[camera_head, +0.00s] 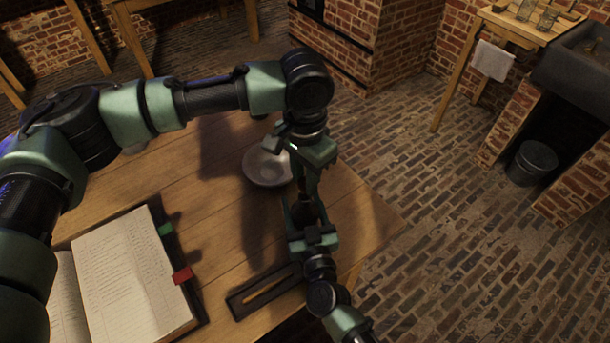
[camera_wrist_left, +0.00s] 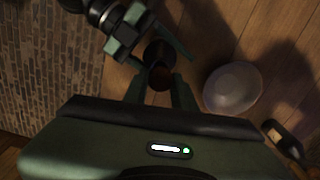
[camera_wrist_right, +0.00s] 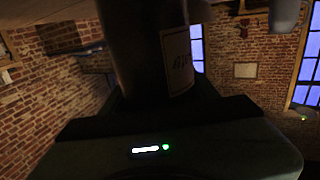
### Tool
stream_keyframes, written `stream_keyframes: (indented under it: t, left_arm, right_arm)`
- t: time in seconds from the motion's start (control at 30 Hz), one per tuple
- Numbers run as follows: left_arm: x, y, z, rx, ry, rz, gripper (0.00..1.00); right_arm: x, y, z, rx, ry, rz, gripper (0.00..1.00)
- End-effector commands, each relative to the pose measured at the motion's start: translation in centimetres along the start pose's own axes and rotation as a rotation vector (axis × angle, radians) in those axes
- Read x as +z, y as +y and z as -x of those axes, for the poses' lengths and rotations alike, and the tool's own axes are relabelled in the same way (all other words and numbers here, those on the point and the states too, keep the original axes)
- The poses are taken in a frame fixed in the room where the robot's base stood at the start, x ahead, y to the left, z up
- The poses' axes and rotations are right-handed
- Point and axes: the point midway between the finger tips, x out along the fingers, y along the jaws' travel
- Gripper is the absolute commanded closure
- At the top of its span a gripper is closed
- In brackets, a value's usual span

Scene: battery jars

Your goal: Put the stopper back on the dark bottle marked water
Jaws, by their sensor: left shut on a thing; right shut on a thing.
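The dark bottle (camera_wrist_right: 145,45) fills the upper middle of the right wrist view, with a pale, partly readable label on its side. My right gripper (camera_head: 302,212) is shut around this bottle over the table's right part. My left gripper (camera_head: 308,188) points down from above it. In the left wrist view the left fingers (camera_wrist_left: 160,82) are close together on a small dark brown piece, seemingly the stopper (camera_wrist_left: 160,76), over the bottle's top. It is too dark to tell whether the stopper touches the bottle's mouth or sits in it.
A pale shallow dish (camera_head: 262,172) stands on the wooden table (camera_head: 222,215) left of the grippers. Another dark bottle (camera_wrist_left: 284,138) is beyond the dish in the left wrist view. An open book (camera_head: 125,270) and a narrow dark tray (camera_head: 240,306) lie at the front.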

Motion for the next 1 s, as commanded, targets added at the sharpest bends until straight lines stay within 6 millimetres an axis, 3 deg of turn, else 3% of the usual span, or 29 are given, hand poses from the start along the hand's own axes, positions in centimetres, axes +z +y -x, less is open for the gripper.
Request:
stream_keyframes:
  t: [0.3,1.0]
  left_arm:
    - [0.0,0.0,-1.6,0.001,-0.001,0.000,1.00]
    - [0.0,0.0,-2.0,0.001,-0.001,0.000,1.00]
  right_arm:
    - [0.0,0.0,0.0,0.000,0.000,0.000,1.00]
    - [0.0,0.0,0.0,0.000,0.000,0.000,1.00]
